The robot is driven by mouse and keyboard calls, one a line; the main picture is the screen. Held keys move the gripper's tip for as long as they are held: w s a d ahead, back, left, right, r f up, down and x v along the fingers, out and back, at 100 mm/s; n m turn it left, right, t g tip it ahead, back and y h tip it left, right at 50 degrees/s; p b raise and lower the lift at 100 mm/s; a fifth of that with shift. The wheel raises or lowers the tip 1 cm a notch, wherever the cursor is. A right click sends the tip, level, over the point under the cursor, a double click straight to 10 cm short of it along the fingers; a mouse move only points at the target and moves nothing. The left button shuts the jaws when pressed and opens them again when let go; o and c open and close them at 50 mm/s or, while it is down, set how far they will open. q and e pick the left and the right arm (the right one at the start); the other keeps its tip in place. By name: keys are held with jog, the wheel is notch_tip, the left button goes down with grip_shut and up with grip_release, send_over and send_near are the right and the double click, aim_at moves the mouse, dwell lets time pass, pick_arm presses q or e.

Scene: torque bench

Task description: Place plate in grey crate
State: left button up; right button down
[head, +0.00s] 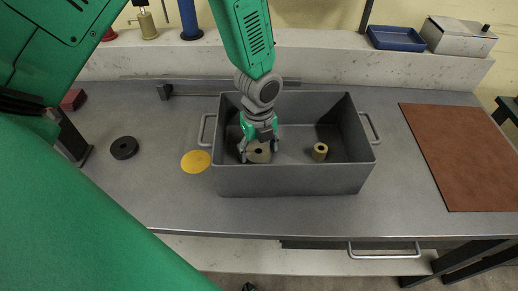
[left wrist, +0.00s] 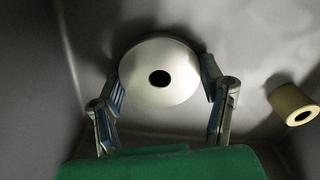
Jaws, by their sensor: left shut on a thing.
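The grey crate (head: 290,181) stands on the bench with a handle at each end. The plate (left wrist: 160,73), a pale round disc with a dark centre hole, is between the fingers of my left gripper (left wrist: 162,88) in the left wrist view. In the head view the plate (head: 259,155) shows inside the left part of the crate, below my left gripper (head: 258,150). The gripper is shut on the plate. I cannot tell whether the plate touches the crate floor. My right gripper does not show.
A brass-coloured hollow cylinder (head: 320,151) stands inside the crate, right of the plate. A yellow disc (head: 195,161) and a black ring (head: 124,148) lie left of the crate. A brown mat (head: 465,155) lies at right. A blue tray (head: 396,38) sits on the back ledge.

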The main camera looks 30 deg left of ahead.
aim_at(260, 152)
pick_arm(q)
jog(key=o, duration=1.7)
jog(key=shift+c, duration=0.2)
jog(key=shift+d+r, duration=0.1)
jog(key=shift+d, duration=0.2)
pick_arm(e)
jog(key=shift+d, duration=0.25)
pick_arm(q)
notch_tip(260, 152, up, 12)
jog(key=p, duration=0.1)
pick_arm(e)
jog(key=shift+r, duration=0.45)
pick_arm(q)
jog(key=shift+a, duration=0.1)
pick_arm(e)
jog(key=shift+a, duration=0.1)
